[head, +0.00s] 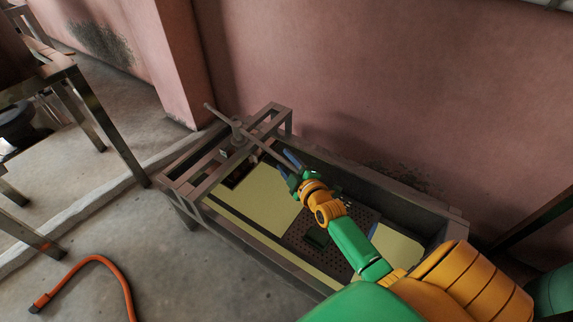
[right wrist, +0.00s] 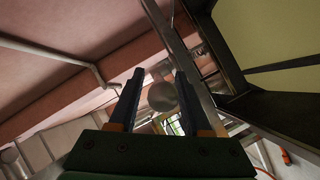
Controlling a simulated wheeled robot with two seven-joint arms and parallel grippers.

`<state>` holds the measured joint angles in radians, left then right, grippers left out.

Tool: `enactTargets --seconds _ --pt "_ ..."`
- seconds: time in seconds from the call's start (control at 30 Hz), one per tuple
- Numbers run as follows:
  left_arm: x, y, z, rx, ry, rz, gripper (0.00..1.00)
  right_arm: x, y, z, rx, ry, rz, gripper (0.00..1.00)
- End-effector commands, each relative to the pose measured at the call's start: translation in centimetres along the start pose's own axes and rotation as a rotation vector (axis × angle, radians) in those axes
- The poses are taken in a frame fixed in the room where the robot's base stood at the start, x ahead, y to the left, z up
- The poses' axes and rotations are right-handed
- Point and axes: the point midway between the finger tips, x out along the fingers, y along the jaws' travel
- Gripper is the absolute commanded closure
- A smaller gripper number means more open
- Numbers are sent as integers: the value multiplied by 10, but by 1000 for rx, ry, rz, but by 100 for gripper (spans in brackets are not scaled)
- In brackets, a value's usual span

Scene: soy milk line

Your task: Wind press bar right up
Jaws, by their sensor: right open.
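The press bar (head: 222,115) is a long grey-brown bar, lying aslant across a round hub (head: 238,131) on top of the metal press frame (head: 190,172). My right gripper (head: 285,163) is at the bar's right-hand end, over the press trough. Its two dark fingers are apart. In the right wrist view, my right gripper (right wrist: 160,72) is open. The bar (right wrist: 168,35) runs aslant past the right finger's tip, and a round grey knob (right wrist: 162,97) shows between the fingers. I cannot tell whether the bar touches a finger. My left gripper is not in view.
The long trough (head: 440,212) holds pale yellow slabs (head: 262,197) and a dark perforated plate (head: 345,218). A pink wall (head: 360,80) stands close behind. An orange hose (head: 115,270) lies on the floor at front left. A metal table (head: 75,75) stands at far left.

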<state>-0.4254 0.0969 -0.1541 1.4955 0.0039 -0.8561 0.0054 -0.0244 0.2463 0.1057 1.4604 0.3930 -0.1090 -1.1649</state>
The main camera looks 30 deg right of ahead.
Motion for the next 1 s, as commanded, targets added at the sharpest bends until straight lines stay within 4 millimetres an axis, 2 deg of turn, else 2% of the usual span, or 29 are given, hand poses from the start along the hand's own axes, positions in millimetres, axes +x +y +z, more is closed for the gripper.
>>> enactTargets --seconds 0.13,0.3,0.33,1.0 --pt "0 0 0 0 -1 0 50 0 0 0 0 0 0 52" --pt "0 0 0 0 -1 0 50 0 0 0 0 0 0 97" --pt "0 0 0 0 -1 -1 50 0 0 0 0 0 0 100" --pt "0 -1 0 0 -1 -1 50 0 0 0 0 -1 -1 100"
